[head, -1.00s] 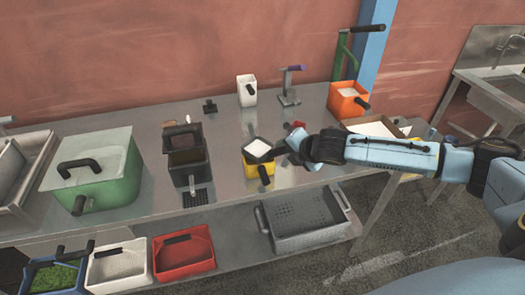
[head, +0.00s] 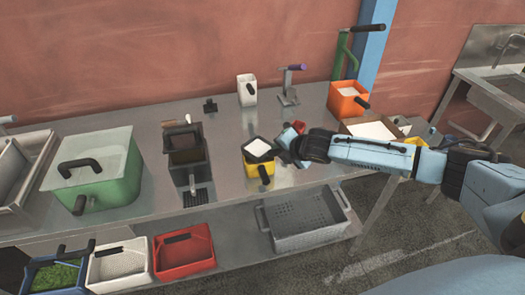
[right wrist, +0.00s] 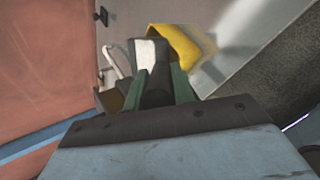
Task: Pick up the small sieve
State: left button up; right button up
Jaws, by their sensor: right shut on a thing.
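A small black-rimmed square piece with a pale face (head: 259,147), which looks like the small sieve, sits at the top of a yellow container (head: 264,170) at mid-table. In the right wrist view its pale face (right wrist: 146,52) shows just beyond my fingers, with the yellow container (right wrist: 188,46) beside it. My right gripper (head: 285,142) is at the right side of this piece. In the right wrist view my right gripper (right wrist: 157,88) is shut on its dark handle. Whether the piece touches the container is unclear. My left gripper is not in view.
A dark box-shaped holder (head: 186,150) stands left of the yellow container. A white scoop (head: 246,90), a small stand (head: 289,90) and an orange container (head: 346,102) stand behind. Bare tabletop lies between them.

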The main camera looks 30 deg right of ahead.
notch_tip(320, 180, up, 10)
jog(key=shift+r, duration=0.1)
dwell(0.5)
jog(key=shift+f+b, duration=1.65)
jog(key=shift+f, duration=2.45)
jog(key=shift+a, duration=0.1)
